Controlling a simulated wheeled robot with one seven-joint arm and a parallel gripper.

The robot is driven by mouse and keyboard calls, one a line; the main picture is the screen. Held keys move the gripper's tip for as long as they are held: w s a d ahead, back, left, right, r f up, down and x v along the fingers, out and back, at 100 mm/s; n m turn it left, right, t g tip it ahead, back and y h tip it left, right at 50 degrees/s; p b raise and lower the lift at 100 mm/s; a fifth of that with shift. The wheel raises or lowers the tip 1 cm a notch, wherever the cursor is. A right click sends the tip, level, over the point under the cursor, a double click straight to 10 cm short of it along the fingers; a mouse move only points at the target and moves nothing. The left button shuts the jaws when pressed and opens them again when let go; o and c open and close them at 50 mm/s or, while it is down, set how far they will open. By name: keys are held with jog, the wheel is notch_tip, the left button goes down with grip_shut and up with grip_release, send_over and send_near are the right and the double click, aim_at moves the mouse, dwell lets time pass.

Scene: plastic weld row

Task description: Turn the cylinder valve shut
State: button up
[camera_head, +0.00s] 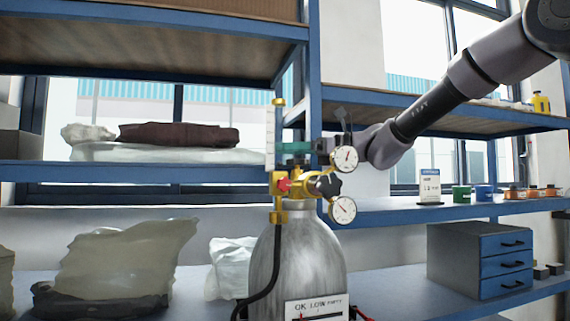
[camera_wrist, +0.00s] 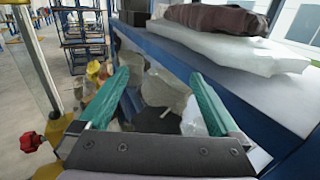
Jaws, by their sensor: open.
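A grey gas cylinder (camera_head: 298,262) stands upright, its base out of view. Brass valve fittings (camera_head: 300,188) on top carry a small red knob (camera_head: 283,184), a black lobed knob (camera_head: 328,186) and two round gauges (camera_head: 345,158) (camera_head: 342,209). I cannot tell which knob is the cylinder valve. My gripper (camera_head: 290,147) is above the knobs, its green fingers pointing left, behind or beside a clear upright tube (camera_head: 270,142). In the wrist view my gripper (camera_wrist: 160,85) is open and empty. There the red knob (camera_wrist: 31,142) is left of the fingers, apart from them.
Blue-framed shelves (camera_head: 150,172) stand behind the cylinder, with wrapped bundles (camera_head: 178,136) on the left. A blue drawer unit (camera_head: 482,257) and small pots (camera_head: 462,193) are at right. A black hose (camera_head: 268,270) hangs down the cylinder.

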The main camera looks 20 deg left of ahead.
aim_at(288, 162)
notch_tip(288, 162, up, 6)
jog(key=shift+w, duration=0.1)
dwell(0.4)
jog(key=shift+w+d+f+n+g, duration=0.1)
jog(key=shift+d+f+n+g, duration=0.1)
jog(key=shift+n+g, duration=0.55)
jog(key=d+f+n+g+h, duration=0.1)
jog(key=g, duration=0.1)
jog(key=w+d+f+n+g+h, duration=0.1)
jog(key=n+g, duration=0.1)
jog(key=d+f+n+g+h, duration=0.1)
jog(key=f+n+g, duration=0.1)
jog(key=shift+w, duration=0.25)
jog(key=w+d+f+n+g+h, duration=0.3)
jog(key=w+d+f+g, duration=0.1)
jog(key=f+g, duration=0.1)
jog(key=shift+m, duration=0.25)
jog(key=x, duration=1)
jog(key=shift+s+f, duration=0.15)
jog(key=shift+s, duration=0.1)
jog(key=shift+c, duration=0.3)
